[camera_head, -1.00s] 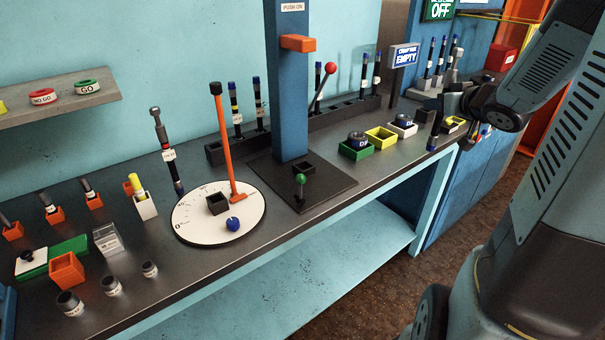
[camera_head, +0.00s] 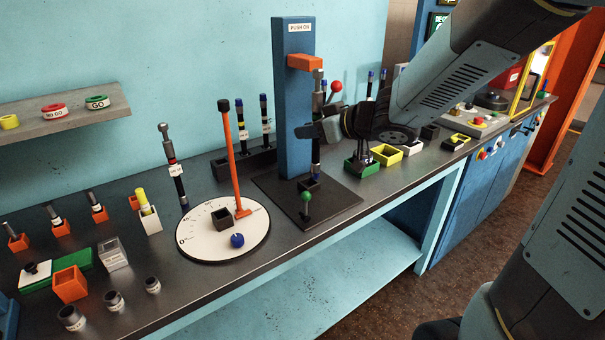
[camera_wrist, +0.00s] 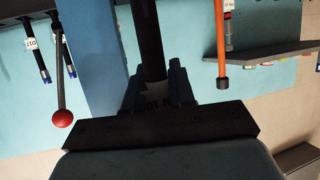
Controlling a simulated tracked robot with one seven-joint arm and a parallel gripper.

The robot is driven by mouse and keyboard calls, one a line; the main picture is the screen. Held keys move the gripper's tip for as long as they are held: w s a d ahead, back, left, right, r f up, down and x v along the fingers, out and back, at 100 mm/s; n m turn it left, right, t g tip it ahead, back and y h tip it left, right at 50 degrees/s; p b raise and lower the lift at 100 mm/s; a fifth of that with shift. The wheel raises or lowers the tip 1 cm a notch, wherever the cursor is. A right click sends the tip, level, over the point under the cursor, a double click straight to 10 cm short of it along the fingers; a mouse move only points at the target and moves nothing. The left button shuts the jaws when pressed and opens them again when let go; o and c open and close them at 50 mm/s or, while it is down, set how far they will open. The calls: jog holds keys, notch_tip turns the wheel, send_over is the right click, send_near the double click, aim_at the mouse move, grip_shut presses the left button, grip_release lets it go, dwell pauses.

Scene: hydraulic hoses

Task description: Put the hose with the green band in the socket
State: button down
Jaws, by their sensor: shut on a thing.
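My gripper (camera_head: 317,130) is shut on a dark upright hose (camera_head: 316,158), below the orange arm of the blue press. The hose has a grey fitting at its top and a bluish lower end; I cannot make out a green band on it. The dark square socket (camera_head: 310,184) sits on the press's base plate. The hose's lower end is at or just above the socket; I cannot tell whether it is inside. In the wrist view, my gripper's fingers (camera_wrist: 155,88) close on the black hose (camera_wrist: 149,35), with a partly hidden label behind them.
The blue press column (camera_head: 294,120) stands just left of the hose. A green-knobbed lever (camera_head: 306,197) stands in front of the socket, and a red-knobbed lever (camera_head: 335,87) behind. More hoses stand in a rack (camera_head: 228,168). Green and yellow boxes (camera_head: 386,154) lie to the right.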

jog(key=w+f, duration=0.8)
jog(key=w, duration=0.1)
jog(key=w+f, duration=0.4)
jog(key=shift+w+a+f, duration=0.15)
jog(key=shift+a+f, duration=0.2)
jog(key=shift+a, duration=0.05)
jog(key=c, duration=0.9)
grip_release()
jog(key=shift+f, duration=0.1)
jog(key=shift+c, duration=0.2)
